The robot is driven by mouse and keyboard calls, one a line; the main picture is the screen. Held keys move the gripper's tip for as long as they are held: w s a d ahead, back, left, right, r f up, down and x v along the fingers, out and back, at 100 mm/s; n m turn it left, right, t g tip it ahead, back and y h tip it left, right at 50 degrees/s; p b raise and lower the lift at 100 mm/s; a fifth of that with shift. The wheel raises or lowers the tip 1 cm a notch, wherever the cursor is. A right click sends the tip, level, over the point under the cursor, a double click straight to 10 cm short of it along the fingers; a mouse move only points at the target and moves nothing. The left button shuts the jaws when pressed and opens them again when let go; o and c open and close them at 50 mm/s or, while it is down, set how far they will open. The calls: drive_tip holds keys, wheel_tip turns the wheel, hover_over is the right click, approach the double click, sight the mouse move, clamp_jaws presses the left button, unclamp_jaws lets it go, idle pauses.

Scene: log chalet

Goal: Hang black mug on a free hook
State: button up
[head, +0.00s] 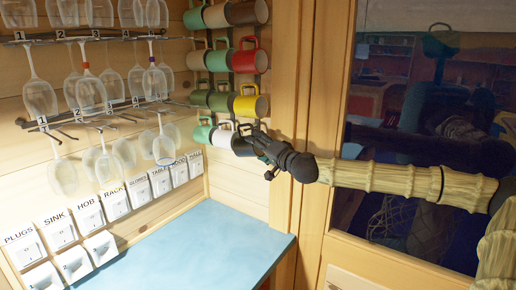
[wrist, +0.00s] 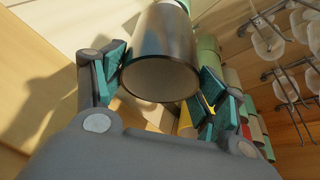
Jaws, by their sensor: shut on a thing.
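The black mug (head: 241,146) is in my gripper (head: 256,139), at the right end of the bottom row of hanging mugs, below the yellow mug (head: 250,106). In the wrist view the dark, shiny mug (wrist: 165,38) sits between the two teal-padded fingers of my gripper (wrist: 165,85), its open mouth facing the camera. My gripper is shut on its body. A white mug (head: 221,139) hangs just left of it in the head view. Whether the black mug's handle is on a hook is hidden.
More mugs hang in rows above, among them a red mug (head: 250,60). Wine glasses (head: 88,92) hang from racks at left. A wooden post (head: 288,110) stands close right of the mugs. The blue counter (head: 195,250) below is clear.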

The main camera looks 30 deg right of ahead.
drive_tip(key=shift+w+d, duration=0.25)
drive_tip(key=shift+d, duration=0.35)
drive_tip(key=shift+w+d, duration=0.25)
drive_tip(key=shift+d, duration=0.35)
drive_tip(key=shift+d+f, duration=0.15)
drive_tip(key=shift+f, duration=0.2)
drive_tip(key=shift+w, duration=0.1)
drive_tip(key=o, duration=1.3)
drive_tip(key=shift+f, duration=0.15)
drive_tip(key=s+p, duration=0.5)
drive_tip(key=s, duration=0.2)
drive_tip(key=shift+d+r, duration=0.15)
drive_tip(key=shift+r, duration=0.05)
idle(4.0)
